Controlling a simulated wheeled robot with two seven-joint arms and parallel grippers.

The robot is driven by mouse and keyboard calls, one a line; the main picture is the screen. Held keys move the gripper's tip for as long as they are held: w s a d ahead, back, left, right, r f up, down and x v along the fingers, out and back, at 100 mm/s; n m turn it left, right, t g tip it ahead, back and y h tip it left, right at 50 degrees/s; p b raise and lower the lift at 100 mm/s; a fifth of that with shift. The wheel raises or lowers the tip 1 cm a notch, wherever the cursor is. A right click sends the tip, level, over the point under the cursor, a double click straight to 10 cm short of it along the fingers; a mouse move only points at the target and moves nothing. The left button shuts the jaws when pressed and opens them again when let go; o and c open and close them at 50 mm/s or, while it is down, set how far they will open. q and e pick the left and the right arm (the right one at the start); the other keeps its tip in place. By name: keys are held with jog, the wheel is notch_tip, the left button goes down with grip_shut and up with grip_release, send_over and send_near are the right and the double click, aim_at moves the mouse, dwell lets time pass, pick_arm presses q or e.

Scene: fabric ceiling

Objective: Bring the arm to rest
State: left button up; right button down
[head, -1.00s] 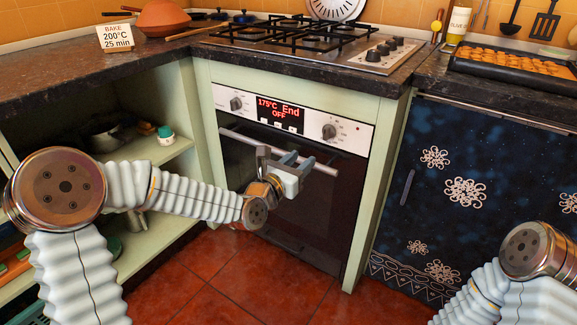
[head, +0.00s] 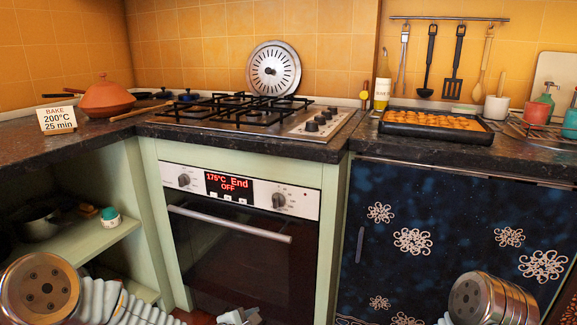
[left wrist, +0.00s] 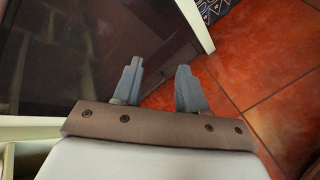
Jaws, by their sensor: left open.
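My left arm (head: 120,302) comes in at the bottom left of the head view, bent low in front of the oven. My left gripper (head: 240,316) shows only in part at the bottom edge there. In the left wrist view the left gripper (left wrist: 158,88) is open, with nothing between its two fingers, above the red floor and beside the dark oven door. A link of my right arm (head: 490,300) shows at the bottom right of the head view; the right gripper is out of view.
The oven (head: 240,240) is closed, its display reading 175°C, End, OFF. Its handle (head: 230,223) lies above my left gripper. An open shelf (head: 85,240) is at left, a dark patterned door (head: 450,235) at right. A tray of food (head: 437,134) sits on the counter.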

pick_arm(q)
jog(key=s+f+m+g, duration=0.4)
jog(key=s+f+m, duration=0.5)
jog(key=s, duration=0.3)
jog(key=s+a+f+m+g+y, duration=0.1)
jog(key=s+f+m+g, duration=0.4)
jog(key=s+f+m, duration=0.4)
jog(key=s+f, duration=0.2)
jog(key=s, duration=0.1)
jog(key=shift+s+a+m+g, duration=0.2)
jog(key=shift+s+m+g, duration=0.1)
